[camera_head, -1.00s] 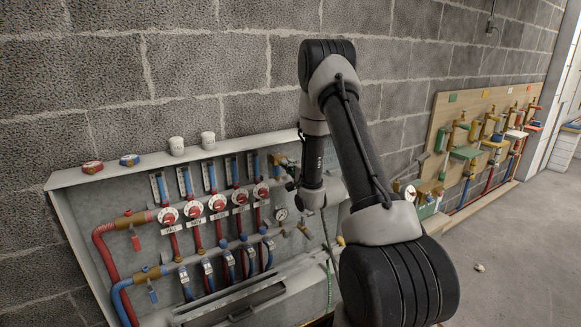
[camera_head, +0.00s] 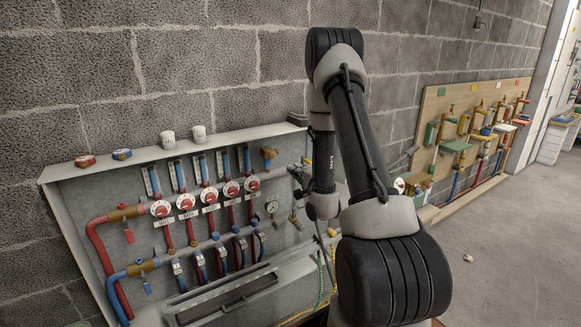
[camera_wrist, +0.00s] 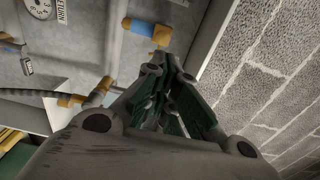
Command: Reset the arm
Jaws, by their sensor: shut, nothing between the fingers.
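My arm stands folded upright in front of the right part of the manifold cabinet (camera_head: 53,190) in the head view.
A wooden valve board (camera_head: 432,110) leans at the right. The floor (camera_head: 510,240) at right is mostly clear.

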